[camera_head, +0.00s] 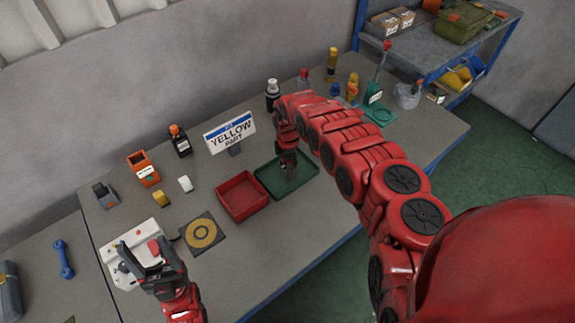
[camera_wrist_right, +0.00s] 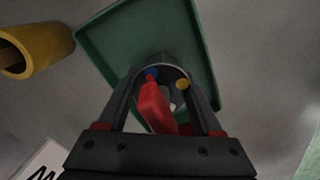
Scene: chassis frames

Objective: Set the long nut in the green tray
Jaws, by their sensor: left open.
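The green tray (camera_head: 303,184) lies on the table, right of the red tray. My right gripper (camera_head: 288,172) points down over the green tray. In the right wrist view the green tray (camera_wrist_right: 200,32) lies beyond the fingers of my right gripper (camera_wrist_right: 165,80). A round grey piece with red, blue and yellow bits shows between these fingers; I cannot tell whether it is the long nut or whether they grip it. I cannot make out the long nut elsewhere. My left gripper (camera_head: 143,252) is open over a white fixture (camera_head: 120,270) at the table's front left.
The red tray (camera_head: 242,212) sits beside the green one. Several bottles stand at the back right. A yellow cylinder (camera_wrist_right: 38,48) shows in the wrist view.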

